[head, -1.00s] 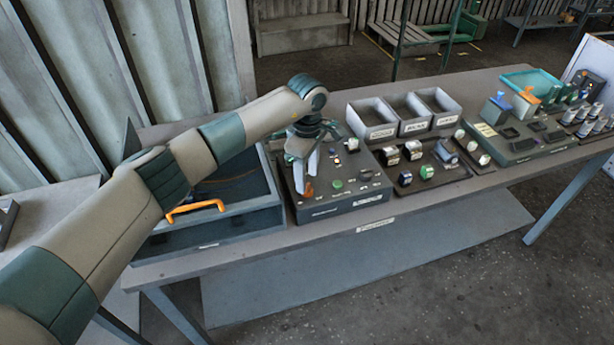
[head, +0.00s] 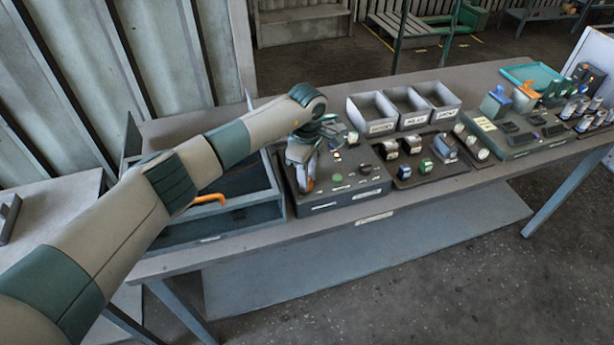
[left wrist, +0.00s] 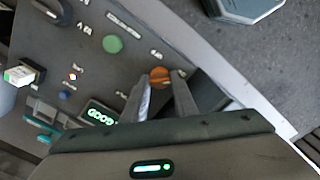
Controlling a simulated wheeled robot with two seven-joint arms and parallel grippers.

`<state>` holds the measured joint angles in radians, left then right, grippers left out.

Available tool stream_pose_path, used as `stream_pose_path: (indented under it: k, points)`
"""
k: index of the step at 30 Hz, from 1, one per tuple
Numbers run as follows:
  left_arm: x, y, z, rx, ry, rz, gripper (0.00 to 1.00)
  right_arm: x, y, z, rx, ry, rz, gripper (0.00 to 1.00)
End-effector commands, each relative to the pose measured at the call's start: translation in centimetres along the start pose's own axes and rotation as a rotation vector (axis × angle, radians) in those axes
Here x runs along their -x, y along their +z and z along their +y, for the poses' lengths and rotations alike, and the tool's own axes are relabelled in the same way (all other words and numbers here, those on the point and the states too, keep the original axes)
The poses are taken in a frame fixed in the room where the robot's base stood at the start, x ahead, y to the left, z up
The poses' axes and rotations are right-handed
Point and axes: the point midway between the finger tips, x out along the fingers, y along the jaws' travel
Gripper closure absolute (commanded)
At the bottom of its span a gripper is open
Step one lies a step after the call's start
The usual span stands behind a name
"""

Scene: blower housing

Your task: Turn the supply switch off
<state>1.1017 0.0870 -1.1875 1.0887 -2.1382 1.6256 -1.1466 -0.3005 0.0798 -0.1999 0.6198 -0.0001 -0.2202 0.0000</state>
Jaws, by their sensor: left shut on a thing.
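The dark control box (head: 345,203) stands on the bench, with buttons, lamps and small labels on its sloped top. An orange switch handle, which I take for the supply switch (left wrist: 160,75), is at the box's front left. My left gripper (head: 307,184) is down at this handle, and its fingers are closed around it. In the left wrist view the two fingertips (left wrist: 163,84) sit on either side of the orange handle. The fingers hide part of the handle, and I cannot read its label or its exact setting. My right gripper is not in view.
A grey open case (head: 235,218) with an orange handle stands left of the box. A green button (left wrist: 113,44) and a lit "GOOD" display (left wrist: 101,116) are near the fingers. Grey bins (head: 410,115) and a tray of parts (head: 445,172) are to the right.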

Motion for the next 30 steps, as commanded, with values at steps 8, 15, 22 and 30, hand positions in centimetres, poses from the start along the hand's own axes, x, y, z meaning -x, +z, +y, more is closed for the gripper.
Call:
stream_pose_path:
  k: [8, 15, 22, 30]
  points:
    - [-0.2, -0.1, 0.1, 0.045, 0.002, 0.001, 0.97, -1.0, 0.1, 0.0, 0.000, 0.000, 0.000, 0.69]
    - [-0.4, -0.1, 0.0, 0.166, 0.002, 0.002, 0.97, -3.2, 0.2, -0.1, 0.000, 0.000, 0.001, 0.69]
    - [-0.6, -0.1, 0.1, 0.354, 0.004, 0.002, 0.97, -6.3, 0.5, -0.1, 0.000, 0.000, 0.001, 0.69]
    - [-0.6, -0.1, 0.1, 0.609, 0.003, 0.002, 0.97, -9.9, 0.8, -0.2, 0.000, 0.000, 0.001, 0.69]
